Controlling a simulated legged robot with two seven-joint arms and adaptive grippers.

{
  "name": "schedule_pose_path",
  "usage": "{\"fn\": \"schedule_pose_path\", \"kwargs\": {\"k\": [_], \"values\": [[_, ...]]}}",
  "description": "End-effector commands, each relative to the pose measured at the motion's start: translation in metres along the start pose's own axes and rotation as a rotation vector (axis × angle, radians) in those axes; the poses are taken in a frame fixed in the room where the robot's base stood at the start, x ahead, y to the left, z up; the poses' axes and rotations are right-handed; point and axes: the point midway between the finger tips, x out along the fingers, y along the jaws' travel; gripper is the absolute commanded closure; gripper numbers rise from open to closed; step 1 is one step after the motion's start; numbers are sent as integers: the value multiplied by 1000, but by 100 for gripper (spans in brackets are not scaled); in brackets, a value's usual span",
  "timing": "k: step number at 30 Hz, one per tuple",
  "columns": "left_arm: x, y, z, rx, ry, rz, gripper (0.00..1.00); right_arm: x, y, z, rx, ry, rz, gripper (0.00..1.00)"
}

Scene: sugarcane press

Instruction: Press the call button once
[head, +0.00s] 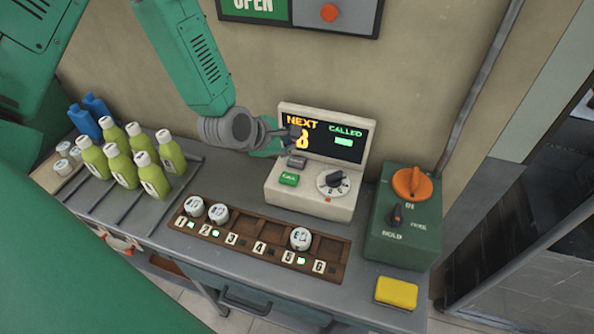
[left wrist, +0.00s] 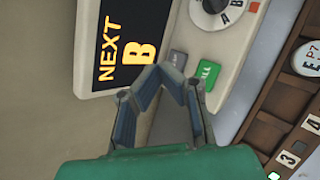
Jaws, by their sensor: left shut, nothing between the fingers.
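The call button (head: 289,179) is a green key marked CALL on the sloped front of the pale console (head: 312,201). It also shows in the left wrist view (left wrist: 207,74), right of a grey key (left wrist: 178,61). My left gripper (head: 294,138) is shut and empty. In the head view it is in front of the console's screen, above the keys. In the left wrist view its fingertips (left wrist: 168,70) appear beside the grey key, left of the call button. I cannot tell whether they touch anything. My right gripper is not in view.
The screen (head: 345,138) reads NEXT with a yellow B and CALLED with a green mark. A dial (head: 335,182) sits right of the button. A brown tray (head: 263,229) with lidded cups is in front. Green bottles (head: 122,165) stand left; a green control box (head: 403,220) stands right.

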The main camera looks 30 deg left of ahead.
Motion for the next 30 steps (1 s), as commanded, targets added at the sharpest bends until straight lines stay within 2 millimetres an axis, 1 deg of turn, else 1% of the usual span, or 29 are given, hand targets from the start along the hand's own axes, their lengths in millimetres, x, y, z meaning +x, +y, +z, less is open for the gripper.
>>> {"fn": "schedule_pose_path", "kwargs": {"k": [7,11,17,25,30], "values": [[5,0,0,2,4,-3,100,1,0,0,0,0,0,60],[9,-3,-2,3,4,-3,100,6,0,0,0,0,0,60],[22,-14,-12,5,5,-2,100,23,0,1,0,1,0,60],[50,-33,-34,4,5,-2,100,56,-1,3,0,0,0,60],[62,-42,-42,0,2,-2,100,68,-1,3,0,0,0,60]]}}
